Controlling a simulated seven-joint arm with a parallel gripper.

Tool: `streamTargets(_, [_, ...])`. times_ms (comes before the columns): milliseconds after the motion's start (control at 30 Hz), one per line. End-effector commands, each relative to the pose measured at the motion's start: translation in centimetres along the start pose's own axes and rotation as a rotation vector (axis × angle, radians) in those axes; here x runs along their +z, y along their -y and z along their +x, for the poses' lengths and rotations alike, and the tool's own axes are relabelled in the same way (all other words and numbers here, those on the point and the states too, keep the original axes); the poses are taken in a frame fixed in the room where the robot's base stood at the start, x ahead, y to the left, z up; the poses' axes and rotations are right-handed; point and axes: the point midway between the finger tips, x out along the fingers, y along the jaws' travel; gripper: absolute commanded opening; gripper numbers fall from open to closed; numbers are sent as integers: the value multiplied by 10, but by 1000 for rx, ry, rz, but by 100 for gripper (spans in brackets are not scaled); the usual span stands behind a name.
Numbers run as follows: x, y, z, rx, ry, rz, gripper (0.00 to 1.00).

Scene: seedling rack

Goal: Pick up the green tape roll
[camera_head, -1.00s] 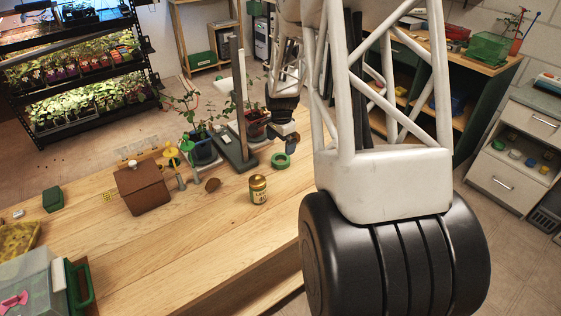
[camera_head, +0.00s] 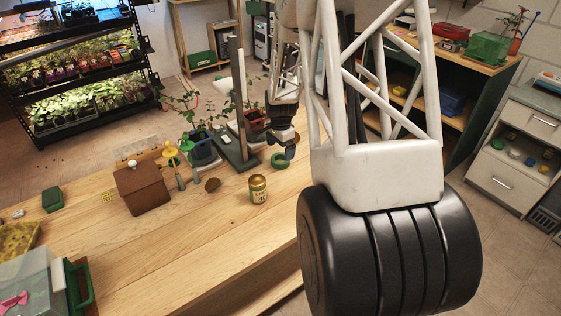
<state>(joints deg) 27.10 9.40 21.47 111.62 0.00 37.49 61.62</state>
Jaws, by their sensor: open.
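The green tape roll (camera_head: 279,161) lies flat on the wooden table (camera_head: 215,240), near its far right edge. My gripper (camera_head: 288,151) is open and hangs just above the roll, over its upper right part. The fingers hide some of the roll's far side. I cannot tell whether a finger touches it. Nothing shows between the fingers.
A grey stand with a tall post (camera_head: 241,110) and potted plants (camera_head: 205,150) are close on the left.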

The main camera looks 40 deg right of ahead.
Motion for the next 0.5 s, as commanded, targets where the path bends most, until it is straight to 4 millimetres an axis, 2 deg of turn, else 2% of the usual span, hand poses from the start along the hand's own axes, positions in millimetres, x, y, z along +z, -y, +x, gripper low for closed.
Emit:
streamTargets(167, [0, 0, 6, 1, 1, 0, 100])
streamTargets(500, [-1, 1, 40, 2, 1, 0, 100])
